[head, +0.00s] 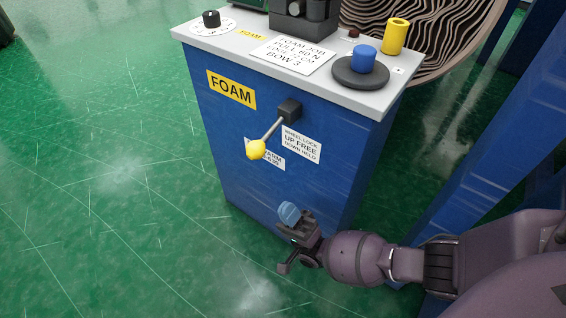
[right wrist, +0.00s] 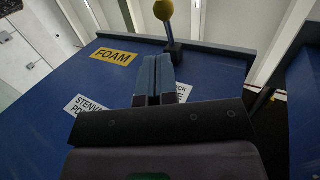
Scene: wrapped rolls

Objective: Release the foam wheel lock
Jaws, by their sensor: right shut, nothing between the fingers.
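The wheel lock lever has a yellow knob (head: 256,150) on a grey rod from a black pivot block (head: 289,109) on the blue cabinet's front. It sticks out from the panel, and its exact tilt is hard to tell. In the right wrist view the knob (right wrist: 163,10) shows above the pivot block (right wrist: 173,50). A white label (head: 301,145) beside it reads WHEEL LOCK, UP FREE, DOWN HELD. My right gripper (head: 289,213) is shut and empty, low in front of the cabinet, below the knob and apart from it. My left gripper is not in view.
The blue cabinet (head: 225,130) has a grey top (head: 222,45) holding a black dial, a blue knob (head: 364,57) on a dark disc and a yellow cylinder (head: 396,36). A blue beam (head: 470,150) stands at right. The green floor (head: 100,200) at left is clear.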

